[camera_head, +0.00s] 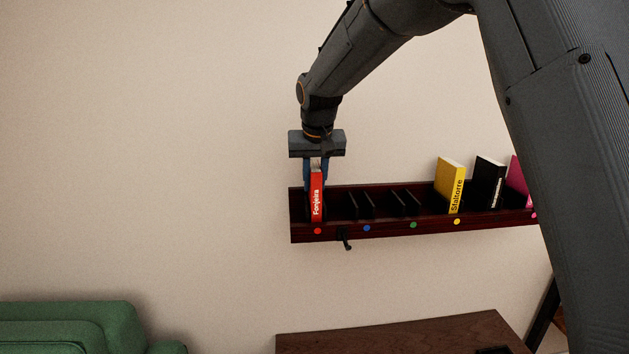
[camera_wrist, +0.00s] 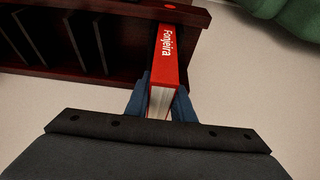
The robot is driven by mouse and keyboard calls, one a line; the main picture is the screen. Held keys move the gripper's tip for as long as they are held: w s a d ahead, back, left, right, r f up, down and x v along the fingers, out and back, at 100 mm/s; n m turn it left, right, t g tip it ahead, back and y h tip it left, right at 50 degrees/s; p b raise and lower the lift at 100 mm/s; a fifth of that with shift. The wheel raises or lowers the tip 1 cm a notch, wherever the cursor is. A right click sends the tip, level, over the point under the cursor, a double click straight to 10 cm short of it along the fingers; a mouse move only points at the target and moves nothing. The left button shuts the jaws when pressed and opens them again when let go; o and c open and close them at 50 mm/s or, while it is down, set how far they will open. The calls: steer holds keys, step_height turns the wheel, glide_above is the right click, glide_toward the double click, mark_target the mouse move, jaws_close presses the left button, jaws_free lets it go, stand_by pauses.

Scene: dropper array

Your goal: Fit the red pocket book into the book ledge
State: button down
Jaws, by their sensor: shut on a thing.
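The red pocket book (camera_head: 317,196) stands upright at the left end of the dark wooden book ledge (camera_head: 385,227), above the red dot on its front. Its spine faces out and reads "Fonjeira". My gripper (camera_head: 316,170) points down from above with its blue fingers on both sides of the book's upper part. In the wrist view the fingers (camera_wrist: 160,105) are shut on the red book (camera_wrist: 168,58), whose far end reaches the ledge (camera_wrist: 125,72) by the red dot. Whether the book's bottom rests on the ledge floor is hidden.
A yellow book (camera_head: 450,186), a black book (camera_head: 487,182) and a magenta book (camera_head: 517,178) stand tilted farther right on the ledge. The slots at the blue and green dots are empty between thin dividers. A brown table (camera_head: 400,335) and green sofa (camera_head: 75,325) are below.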

steer(key=c, duration=1.5)
jaws_free()
steer(key=shift+c, duration=0.2)
steer(key=b+v, duration=0.2)
steer(key=v, duration=1)
steer(key=shift+r, duration=0.1)
